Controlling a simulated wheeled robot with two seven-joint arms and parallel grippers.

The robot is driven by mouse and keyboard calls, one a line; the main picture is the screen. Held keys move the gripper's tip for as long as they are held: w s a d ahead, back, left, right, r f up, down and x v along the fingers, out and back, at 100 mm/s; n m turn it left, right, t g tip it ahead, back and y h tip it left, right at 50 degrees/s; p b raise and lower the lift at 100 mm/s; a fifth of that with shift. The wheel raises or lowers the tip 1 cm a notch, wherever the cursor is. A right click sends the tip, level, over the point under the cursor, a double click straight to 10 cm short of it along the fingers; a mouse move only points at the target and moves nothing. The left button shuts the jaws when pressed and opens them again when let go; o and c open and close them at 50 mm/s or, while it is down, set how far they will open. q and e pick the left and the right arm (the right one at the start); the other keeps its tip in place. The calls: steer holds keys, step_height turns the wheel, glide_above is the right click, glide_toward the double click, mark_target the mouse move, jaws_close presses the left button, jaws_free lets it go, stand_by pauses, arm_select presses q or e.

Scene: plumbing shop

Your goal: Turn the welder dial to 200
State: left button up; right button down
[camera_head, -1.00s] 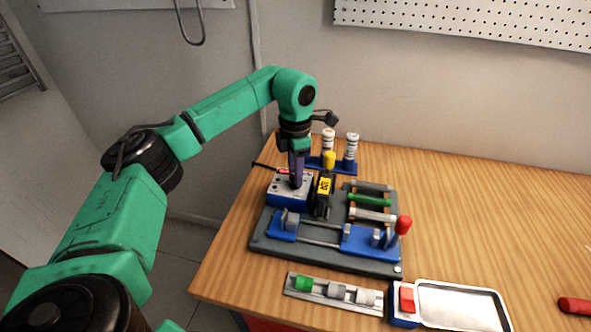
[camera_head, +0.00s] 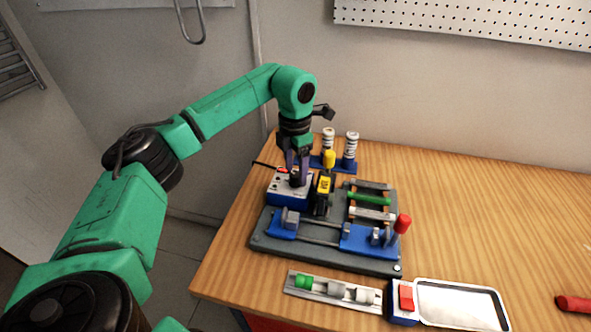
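The welder (camera_head: 288,198) is a small blue box with a light top, at the left back of the grey fixture on the wooden table. Its dial (camera_head: 296,181) is a small dark knob on the top, mostly hidden by my gripper; the number it points to is too small to read. My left gripper (camera_head: 297,172) points down over the dial, with two dark purple fingers visibly apart around or just above it. I cannot tell whether the fingers touch the dial. My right gripper is not in view.
A yellow-and-black tool (camera_head: 325,187) stands close right of the welder. Behind are white cylinders in a blue rack (camera_head: 346,166). The grey fixture (camera_head: 330,253) holds clamps and a red-knobbed lever (camera_head: 402,224). In front are a fittings rail (camera_head: 333,291), red-button box (camera_head: 405,300) and metal tray (camera_head: 461,304).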

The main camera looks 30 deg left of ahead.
mark_target(296, 174)
arm_select(q)
steer(key=shift+s+f, duration=0.1)
step_height(296, 174, up, 8)
steer(key=shift+f+b, duration=0.25)
steer(key=shift+b, duration=0.45)
step_height(296, 174, up, 7)
steer(key=p, duration=0.1)
steer(key=shift+p, duration=0.3)
